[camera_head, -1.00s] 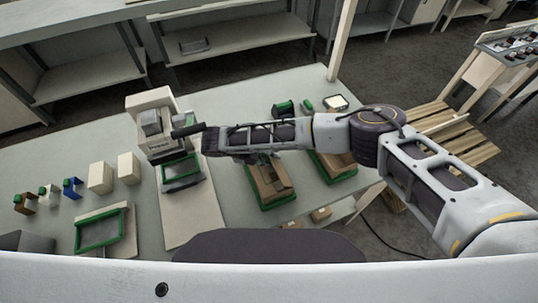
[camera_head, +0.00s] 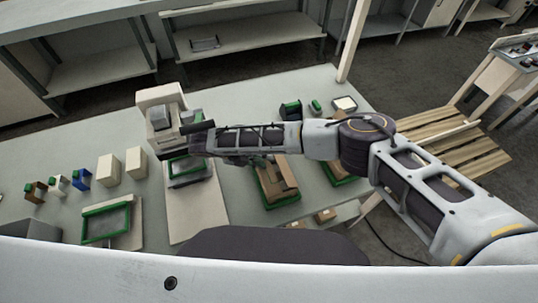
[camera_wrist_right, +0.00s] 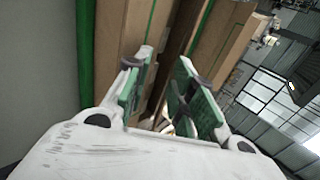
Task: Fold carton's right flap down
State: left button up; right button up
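A brown carton (camera_head: 280,184) stands in a green-edged tray (camera_head: 284,202) on the table, partly hidden by my right arm. A second brown carton (camera_head: 335,167) is to its right, mostly behind the arm. Brown cardboard panels (camera_wrist_right: 120,50) lie beyond and beside the fingertips. Which panel is the right flap, and whether the fingers touch it, I cannot tell. My left gripper is out of view.
A pale machine (camera_head: 162,118) stands left of the arm, with a green-edged screen or tray (camera_head: 188,170) in front. Another green-framed tray (camera_head: 106,223) and cream blocks (camera_head: 109,170) are at the left. Small green-topped items (camera_head: 291,109) stand behind the arm.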

jog(key=s+a, duration=0.3)
jog(key=a, duration=0.4)
dwell(0.4)
jog(key=shift+a, duration=0.1)
